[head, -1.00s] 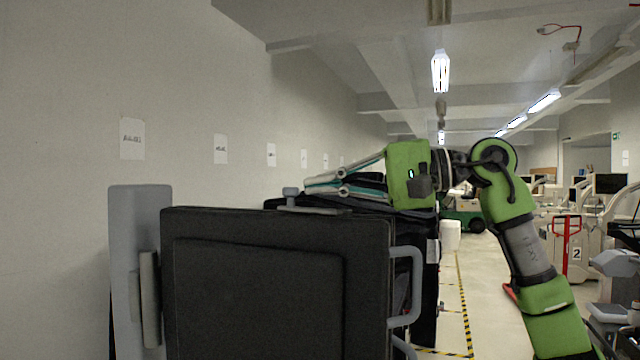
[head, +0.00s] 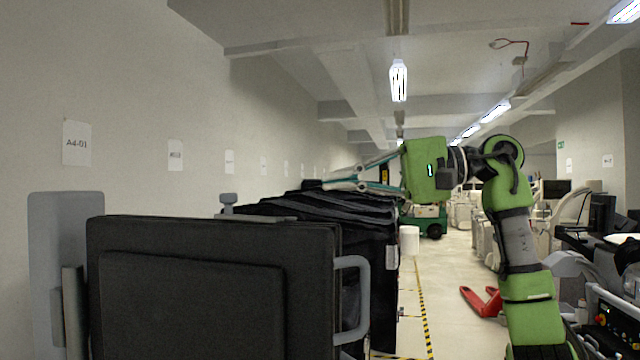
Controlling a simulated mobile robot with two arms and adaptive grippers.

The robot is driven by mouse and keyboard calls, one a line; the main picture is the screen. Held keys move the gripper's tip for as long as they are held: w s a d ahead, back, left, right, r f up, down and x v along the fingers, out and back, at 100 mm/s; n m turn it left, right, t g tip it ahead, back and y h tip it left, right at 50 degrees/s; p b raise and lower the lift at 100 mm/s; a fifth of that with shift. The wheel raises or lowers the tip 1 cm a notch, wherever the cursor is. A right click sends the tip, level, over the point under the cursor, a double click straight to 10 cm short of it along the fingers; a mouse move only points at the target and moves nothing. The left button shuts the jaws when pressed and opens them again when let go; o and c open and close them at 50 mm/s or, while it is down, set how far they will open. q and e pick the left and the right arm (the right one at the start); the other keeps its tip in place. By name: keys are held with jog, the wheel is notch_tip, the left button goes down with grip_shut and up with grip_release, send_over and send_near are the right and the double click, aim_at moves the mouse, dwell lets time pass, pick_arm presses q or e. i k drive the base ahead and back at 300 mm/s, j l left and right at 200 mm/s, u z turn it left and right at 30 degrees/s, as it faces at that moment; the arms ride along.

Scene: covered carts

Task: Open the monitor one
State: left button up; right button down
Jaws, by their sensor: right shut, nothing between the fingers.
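A large dark monitor-like panel (head: 190,310) stands in the left foreground, with its flat face towards me. A grey loop handle (head: 364,300) sticks out from its right edge. My right gripper (head: 330,184) reaches in from the right and points left. Its fingers are shut and empty, above and behind the panel, near the top of the black covered carts (head: 325,205). It looks apart from the panel. My left gripper is not in view.
Black covered carts stand in a row along the left wall. A red pallet jack (head: 483,301) and equipment (head: 612,320) are at the right.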

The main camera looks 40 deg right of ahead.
aim_at(159, 289)
jog(key=k+l, duration=0.75)
jog(key=l, duration=0.2)
